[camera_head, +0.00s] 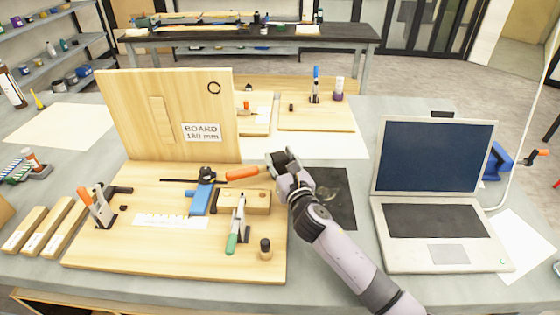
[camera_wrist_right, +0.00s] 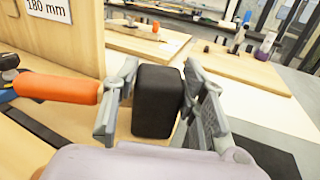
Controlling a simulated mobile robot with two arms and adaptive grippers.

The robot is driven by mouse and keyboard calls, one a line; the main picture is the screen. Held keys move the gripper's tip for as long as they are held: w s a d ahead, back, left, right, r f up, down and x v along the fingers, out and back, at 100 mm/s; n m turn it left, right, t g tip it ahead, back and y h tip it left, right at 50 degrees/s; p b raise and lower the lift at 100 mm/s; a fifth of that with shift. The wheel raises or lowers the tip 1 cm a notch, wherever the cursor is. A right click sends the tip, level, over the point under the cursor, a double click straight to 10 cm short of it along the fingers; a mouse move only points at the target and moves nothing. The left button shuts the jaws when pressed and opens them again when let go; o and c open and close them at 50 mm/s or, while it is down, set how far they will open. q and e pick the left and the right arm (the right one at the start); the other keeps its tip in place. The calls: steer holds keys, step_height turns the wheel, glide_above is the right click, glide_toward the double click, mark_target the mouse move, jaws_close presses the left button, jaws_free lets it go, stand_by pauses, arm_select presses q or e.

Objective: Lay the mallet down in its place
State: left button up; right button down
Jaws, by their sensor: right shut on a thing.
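My right gripper (camera_head: 282,158) is shut on the mallet (camera_head: 243,173), holding it by its black head. The orange handle points left, over the back right part of the wooden board (camera_head: 150,250). In the right wrist view the black head (camera_wrist_right: 157,102) sits between the two grey fingers, with the orange handle beyond the left finger. The mallet appears held above the board; the exact gap is hard to tell. A dark mat (camera_head: 338,205) lies right of the board, partly behind my arm. My left gripper is not in view.
On the board are a blue clamp (camera_head: 203,195), a green-handled clamp (camera_head: 236,225), an orange-handled clamp (camera_head: 97,205), a wooden block (camera_head: 259,203) and a small dark-topped bottle (camera_head: 265,248). An upright sign panel (camera_head: 165,110) stands behind. A laptop (camera_head: 440,220) stands to the right.

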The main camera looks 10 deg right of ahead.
steer(key=c, duration=1.4)
jaws_free()
steer(key=shift+f, duration=0.1)
steer(key=shift+c, duration=0.2)
steer(key=o, duration=0.5)
steer(key=shift+s+r, duration=0.1)
steer(key=shift+r, duration=0.15)
steer(key=s, duration=0.8)
steer(key=s+d, duration=0.1)
steer(key=s, duration=0.3)
steer(key=shift+d+b, duration=0.1)
steer(key=shift+b, duration=0.25)
steer(key=shift+w, duration=0.1)
